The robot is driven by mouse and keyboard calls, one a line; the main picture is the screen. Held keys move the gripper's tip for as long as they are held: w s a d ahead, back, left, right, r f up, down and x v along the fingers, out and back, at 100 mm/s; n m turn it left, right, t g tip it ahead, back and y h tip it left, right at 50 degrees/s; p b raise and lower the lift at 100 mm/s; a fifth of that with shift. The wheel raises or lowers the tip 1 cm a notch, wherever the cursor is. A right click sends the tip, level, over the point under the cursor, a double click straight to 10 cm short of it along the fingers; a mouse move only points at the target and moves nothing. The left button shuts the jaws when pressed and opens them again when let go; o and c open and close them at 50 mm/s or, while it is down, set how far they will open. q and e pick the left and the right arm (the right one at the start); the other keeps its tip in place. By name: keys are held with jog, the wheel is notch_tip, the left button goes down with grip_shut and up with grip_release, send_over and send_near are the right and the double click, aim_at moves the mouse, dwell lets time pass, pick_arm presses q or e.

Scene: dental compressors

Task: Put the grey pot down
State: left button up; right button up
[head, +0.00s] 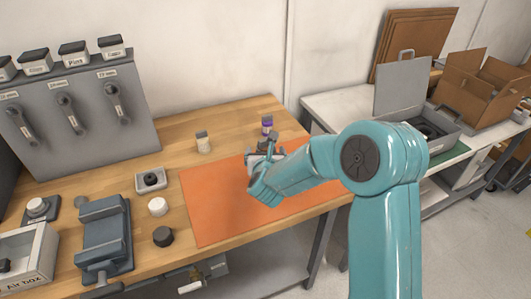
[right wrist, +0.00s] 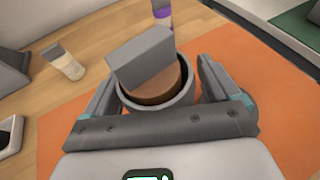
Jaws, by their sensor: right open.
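The grey pot (right wrist: 187,97) stands between the two fingers of my right gripper (right wrist: 163,88) in the right wrist view. It is round, with a brown inside or top, and a grey block-like part (right wrist: 150,58) juts up over it. The fingers are open around the pot, with a small gap on the right; contact on the left is unclear. In the head view my right gripper (head: 262,168) is low over the orange mat (head: 215,208) and hides most of the pot. The pot appears to be on the mat. My left gripper is not in view.
A purple-and-white bottle (head: 267,125) stands just behind the pot. A grey vise-like fixture (head: 104,235), white puck (head: 157,206) and black knob (head: 163,236) stand left of the mat. The mat's front left is clear.

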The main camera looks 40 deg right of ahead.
jog(key=b+v, duration=0.2)
jog(key=v, duration=1)
jog(key=shift+a, duration=0.1)
